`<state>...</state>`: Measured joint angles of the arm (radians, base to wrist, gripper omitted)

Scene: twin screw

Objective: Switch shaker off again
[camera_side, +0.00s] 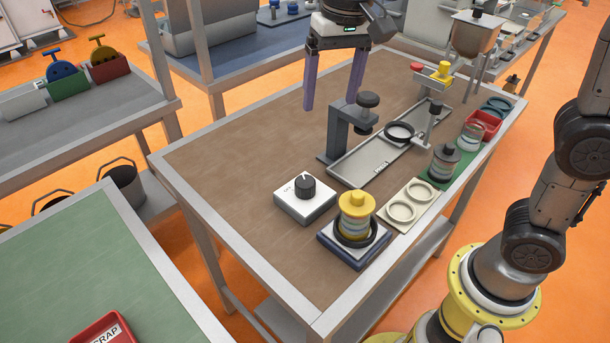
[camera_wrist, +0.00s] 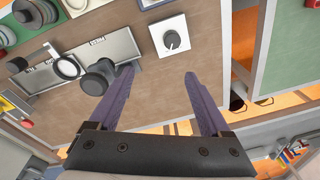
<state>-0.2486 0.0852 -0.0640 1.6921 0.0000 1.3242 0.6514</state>
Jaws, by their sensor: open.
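The shaker (camera_side: 353,246) is a dark blue base with a pale top near the front table edge in the side view. A banded jar with a yellow lid (camera_side: 357,203) stands upright on it. Behind and left of it is a white switch box (camera_side: 318,208) with a black knob (camera_side: 305,188) and "OFF" lettered to the knob's left. The knob's white mark points towards the far side, not clearly at the lettering. The knob (camera_wrist: 171,40) also shows in the wrist view, beyond the fingertips. My gripper (camera_side: 330,105) is open and empty, well above the table; its fingers (camera_wrist: 160,73) are wide apart.
A grey clamp stand (camera_side: 338,130) with a dark knob rises between my gripper and a long metal tray (camera_side: 375,160). A cream plate with rings (camera_side: 405,207) lies right of the shaker. The brown tabletop left of the switch box is clear.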

